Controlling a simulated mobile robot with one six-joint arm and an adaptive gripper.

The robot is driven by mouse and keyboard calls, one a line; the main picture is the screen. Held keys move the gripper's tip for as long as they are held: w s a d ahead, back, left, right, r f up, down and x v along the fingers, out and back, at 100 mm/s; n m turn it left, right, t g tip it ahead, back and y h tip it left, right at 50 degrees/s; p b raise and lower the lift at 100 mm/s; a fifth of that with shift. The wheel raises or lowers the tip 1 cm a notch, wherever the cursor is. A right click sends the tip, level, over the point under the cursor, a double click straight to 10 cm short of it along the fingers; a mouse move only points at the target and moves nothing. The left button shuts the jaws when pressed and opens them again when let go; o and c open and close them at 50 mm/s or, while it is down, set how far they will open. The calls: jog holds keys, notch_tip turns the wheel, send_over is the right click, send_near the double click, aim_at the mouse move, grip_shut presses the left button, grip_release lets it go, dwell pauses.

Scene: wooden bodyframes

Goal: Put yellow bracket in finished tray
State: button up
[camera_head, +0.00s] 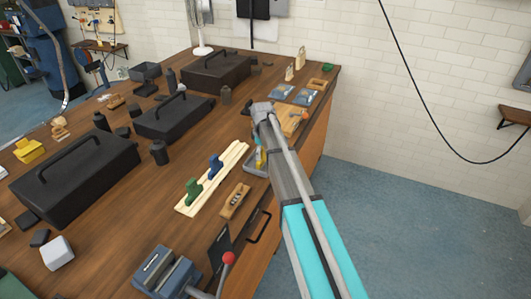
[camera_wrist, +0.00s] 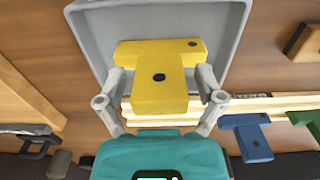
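The yellow bracket (camera_wrist: 160,75) is a T-shaped block with dark holes. In the wrist view it appears within the outline of a grey tray (camera_wrist: 85,30), its stem toward my gripper. My gripper (camera_wrist: 162,80) is open, with a finger on either side of the stem and visible gaps between. In the head view, a bit of the yellow bracket (camera_head: 260,157) shows beside my arm, at the grey tray (camera_head: 250,168); my arm hides most of both. I cannot tell whether the bracket rests on the tray floor.
A pale wooden rail (camera_head: 212,180) with a green bracket (camera_head: 193,190) and a blue bracket (camera_head: 215,165) lies left of the tray. A small wooden block (camera_head: 235,201) and a vise (camera_head: 165,272) are nearer. Black toolboxes (camera_head: 75,180) fill the left of the bench.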

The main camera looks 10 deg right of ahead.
jog(key=shift+r, duration=0.15)
dwell(0.3)
notch_tip(320, 180, up, 12)
jog(key=p, duration=1.2)
dwell(0.6)
jog(key=shift+s, duration=0.2)
jog(key=s+d+m, duration=0.1)
jog(key=s+m, duration=0.9)
jog(key=s, duration=1.8)
jog(key=shift+s+d+m, duration=0.15)
jog(key=shift+s+m, duration=0.1)
jog(key=shift+m, duration=0.15)
notch_tip(320, 180, down, 5)
jog(key=b, duration=0.4)
jog(key=shift+b, duration=0.4)
